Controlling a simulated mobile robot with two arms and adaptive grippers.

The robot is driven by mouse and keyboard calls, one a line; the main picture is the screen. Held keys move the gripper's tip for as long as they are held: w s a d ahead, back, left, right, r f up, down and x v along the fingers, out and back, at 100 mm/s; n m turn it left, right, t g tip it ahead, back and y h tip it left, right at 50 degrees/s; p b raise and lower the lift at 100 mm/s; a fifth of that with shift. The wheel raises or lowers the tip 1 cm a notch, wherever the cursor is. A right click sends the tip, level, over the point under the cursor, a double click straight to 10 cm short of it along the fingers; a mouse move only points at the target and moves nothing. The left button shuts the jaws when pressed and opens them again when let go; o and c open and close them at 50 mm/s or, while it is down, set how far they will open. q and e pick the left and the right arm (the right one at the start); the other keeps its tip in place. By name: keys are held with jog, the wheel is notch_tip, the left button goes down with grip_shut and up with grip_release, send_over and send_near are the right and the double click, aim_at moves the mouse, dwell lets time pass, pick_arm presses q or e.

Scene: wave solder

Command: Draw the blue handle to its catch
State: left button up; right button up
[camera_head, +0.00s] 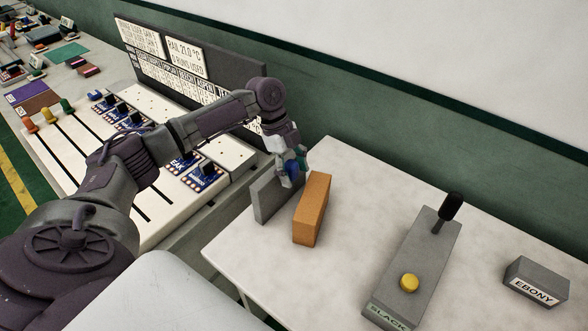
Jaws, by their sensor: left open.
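My left gripper (291,174) is at the end of the arm that comes in from the left. It is open, above the left part of the white table, beside an upright grey plate (272,196) and an orange block (312,209). A small patch of blue and green shows at its fingers; I cannot tell whether this is part of the gripper. No blue handle can be made out for certain. Orange (32,125), yellow (49,115) and green (67,106) handles stand at the far ends of slots in the white panel (85,122). My arm hides part of this panel. My right gripper is not in view.
The white table (350,190) also bears a grey lever box (417,262) with a black-knobbed lever and yellow button, and a grey block marked EBONY (537,281). Blue circuit boards (205,178) sit on the panel. A sign board (172,58) stands behind.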

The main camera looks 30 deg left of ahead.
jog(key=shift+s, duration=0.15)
pick_arm(q)
jog(key=c, duration=0.5)
grip_shut()
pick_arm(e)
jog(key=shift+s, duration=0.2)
pick_arm(q)
jog(key=shift+d, duration=0.25)
jog(key=s+d+p, duration=0.2)
jog(key=d+p, duration=0.5)
jog(key=d, duration=1.8)
jog(key=shift+d+p, duration=0.3)
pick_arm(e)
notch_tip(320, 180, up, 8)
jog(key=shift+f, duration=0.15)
